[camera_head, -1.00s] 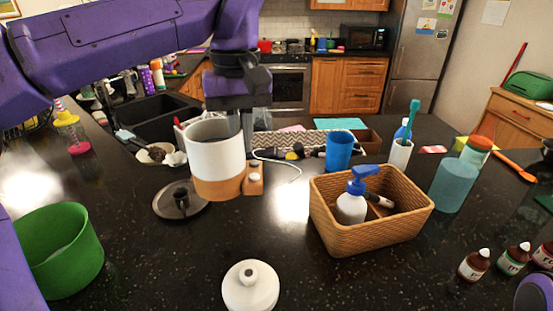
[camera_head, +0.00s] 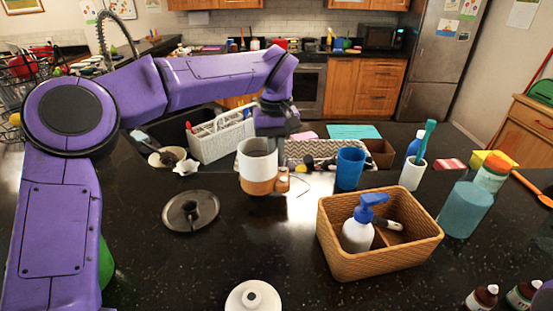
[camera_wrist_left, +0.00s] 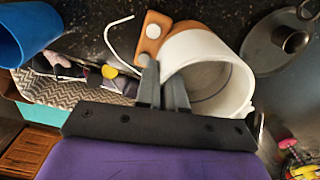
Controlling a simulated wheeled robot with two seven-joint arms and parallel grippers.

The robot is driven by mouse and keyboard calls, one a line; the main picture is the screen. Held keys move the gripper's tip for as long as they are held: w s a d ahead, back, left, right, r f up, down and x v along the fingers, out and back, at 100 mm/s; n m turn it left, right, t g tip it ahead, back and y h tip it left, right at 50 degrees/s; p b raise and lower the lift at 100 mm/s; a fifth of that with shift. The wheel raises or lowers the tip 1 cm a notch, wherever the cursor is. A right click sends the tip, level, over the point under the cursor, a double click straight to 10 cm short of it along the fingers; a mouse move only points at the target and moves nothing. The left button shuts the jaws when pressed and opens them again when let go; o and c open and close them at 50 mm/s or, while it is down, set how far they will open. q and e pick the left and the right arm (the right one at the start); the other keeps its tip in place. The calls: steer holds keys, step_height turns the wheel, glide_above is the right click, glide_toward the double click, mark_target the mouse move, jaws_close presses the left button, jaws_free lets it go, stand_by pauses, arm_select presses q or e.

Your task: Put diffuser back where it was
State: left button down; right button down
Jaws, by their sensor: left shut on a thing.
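The diffuser (camera_head: 256,166) is a white cup-like cylinder with a wood-coloured base, a small side knob block and a thin white cable. It is upright over the black counter behind the basket; I cannot tell whether its base touches the counter. My left gripper (camera_head: 277,137) reaches down from behind it and is shut on its rim. In the left wrist view the fingers (camera_wrist_left: 163,90) pinch the white wall of the diffuser (camera_wrist_left: 222,82), with its open hollow inside visible. A white domed lid-like piece (camera_head: 253,297) lies at the front edge of the picture. My right gripper is not in view.
A dark round lid (camera_head: 190,211) lies left of the diffuser. A wicker basket (camera_head: 345,265) with a pump bottle (camera_head: 357,232) stands front right. A blue cup (camera_head: 349,168) is right of the diffuser. A white caddy (camera_head: 222,140) stands behind.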

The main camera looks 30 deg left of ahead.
mark_target(275, 164)
arm_select(q)
steer(key=f, duration=0.1)
steer(key=s+f, duration=0.1)
steer(key=f, duration=0.1)
steer(key=shift+w+f, duration=0.35)
steer(key=shift+w, duration=0.15)
steer(key=c, duration=1.5)
jaws_free()
steer(key=shift+c, duration=0.2)
steer(key=o, duration=0.3)
steer(key=shift+s, duration=0.1)
steer(key=shift+s+r, duration=0.15)
steer(key=shift+s, duration=0.05)
steer(key=shift+w+r, duration=0.15)
steer(key=shift+r, duration=0.1)
step_height(275, 164, up, 11)
steer(key=shift+r+p, duration=0.2)
steer(key=shift+p, duration=0.2)
